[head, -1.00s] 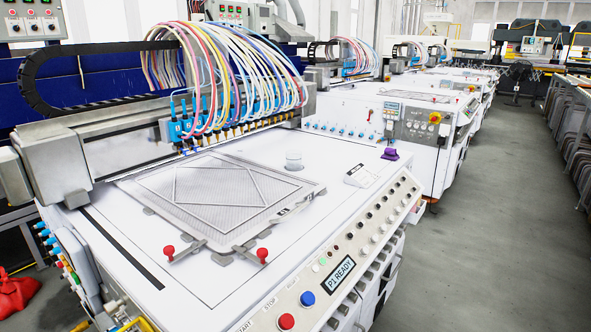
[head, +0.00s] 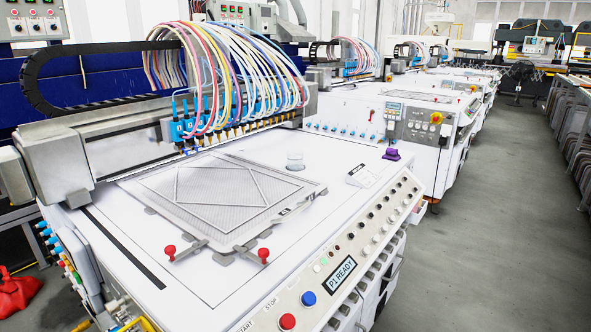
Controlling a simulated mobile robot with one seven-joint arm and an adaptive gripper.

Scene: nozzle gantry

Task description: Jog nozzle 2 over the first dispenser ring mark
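The gantry beam (head: 125,150) spans the back of the white machine's bed. A row of blue nozzle valves (head: 180,128) with brass-coloured tips hangs along it, fed by many coloured hoses (head: 235,60). I cannot read any nozzle numbers. A perforated grey plate (head: 215,190) with a raised diamond-shaped outline lies on the bed in front of the nozzles. No ring mark can be made out on it. The control panel (head: 335,265) runs along the right edge, with a display (head: 342,273) reading "P1 READY", a red button (head: 287,321) and a blue button (head: 308,298). My gripper is not in view.
Two red-knobbed clamps (head: 169,250) hold the plate's front edge. A clear cup (head: 295,160), a purple object (head: 391,154) and a label card (head: 361,175) sit on the bed. Similar machines stand behind. The grey floor (head: 490,220) to the right is clear.

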